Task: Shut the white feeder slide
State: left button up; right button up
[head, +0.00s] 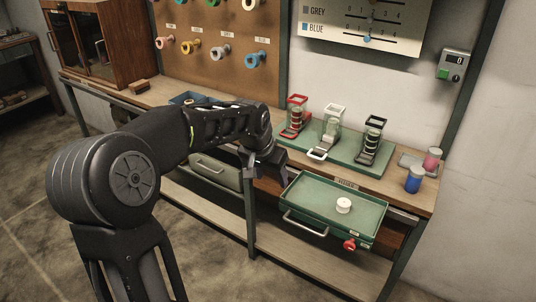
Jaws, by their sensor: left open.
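The white feeder (332,122) is the middle one of three on a green base plate at the back of the workbench. Its white slide (318,153) sticks out at the front, toward the bench's front edge. My left gripper (282,181) hangs at the bench's front edge, in front of and to the left of the white slide and apart from it. It is open, with nothing visible between its fingers. The fingers are dark and small in the picture. My right gripper is out of view.
A red feeder (297,112) stands left of the white one and a black feeder (372,135) right of it. A green drawer (310,205) is pulled out below, holding a white roll (344,205). Blue (414,180) and pink (432,159) cylinders stand at right.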

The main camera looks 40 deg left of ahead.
aim_at(327, 141)
jog(key=u, duration=0.9)
